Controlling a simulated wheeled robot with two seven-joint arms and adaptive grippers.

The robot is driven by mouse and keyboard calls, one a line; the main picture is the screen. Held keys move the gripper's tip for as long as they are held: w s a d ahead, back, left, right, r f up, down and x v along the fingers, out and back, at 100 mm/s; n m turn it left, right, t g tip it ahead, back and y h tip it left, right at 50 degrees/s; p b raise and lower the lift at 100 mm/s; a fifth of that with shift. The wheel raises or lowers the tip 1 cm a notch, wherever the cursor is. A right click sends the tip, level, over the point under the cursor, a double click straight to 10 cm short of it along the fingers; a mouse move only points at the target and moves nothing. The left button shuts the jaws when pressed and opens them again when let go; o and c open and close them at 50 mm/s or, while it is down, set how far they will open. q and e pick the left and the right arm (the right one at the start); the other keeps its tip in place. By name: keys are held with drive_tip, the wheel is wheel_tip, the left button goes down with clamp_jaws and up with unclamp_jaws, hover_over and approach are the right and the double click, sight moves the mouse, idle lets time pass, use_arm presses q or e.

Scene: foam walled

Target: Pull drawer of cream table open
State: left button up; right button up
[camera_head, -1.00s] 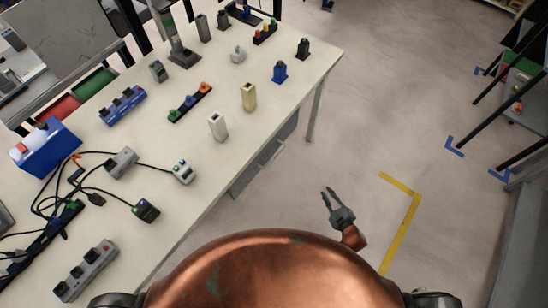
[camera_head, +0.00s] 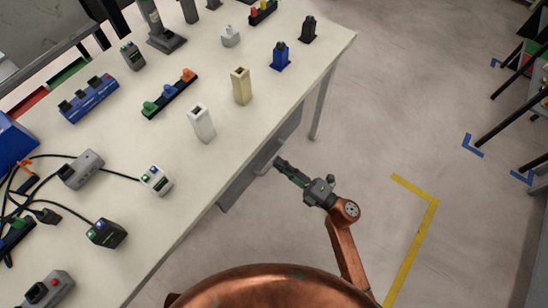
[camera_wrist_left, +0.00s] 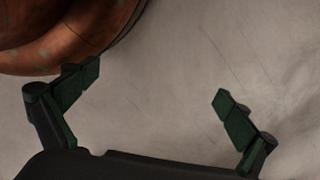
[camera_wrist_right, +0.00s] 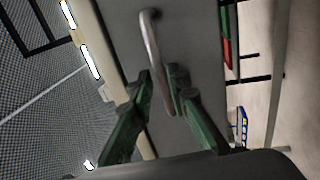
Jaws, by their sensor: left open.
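The cream table (camera_head: 215,160) runs diagonally across the head view. A grey drawer front (camera_head: 235,188) hangs under its near edge, with a metal bar handle (camera_head: 268,158). I see no clear gap at the drawer in the head view. My right gripper (camera_head: 280,164) is at the handle. In the right wrist view the curved handle (camera_wrist_right: 151,38) passes between its two green fingers, which are close together on either side of it, against the grey panel (camera_wrist_right: 195,45). My left gripper (camera_wrist_left: 158,85) is open and empty above bare floor, and is hidden in the head view.
The tabletop holds a white block (camera_head: 201,124), a cream block (camera_head: 241,87), a blue block (camera_head: 280,56) and cabled boxes (camera_head: 107,232). A table leg (camera_head: 322,105) stands right of the drawer.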

use_arm(q)
drive_tip(key=shift+w+d+r, duration=0.15)
drive_tip(key=shift+r, duration=0.35)
drive_tip(key=shift+w+d+r, duration=0.1)
drive_tip(key=shift+r, duration=0.4)
use_arm(e)
drive_tip(key=shift+x, duration=1.6)
clamp_jaws()
drive_tip(key=shift+f, duration=0.1)
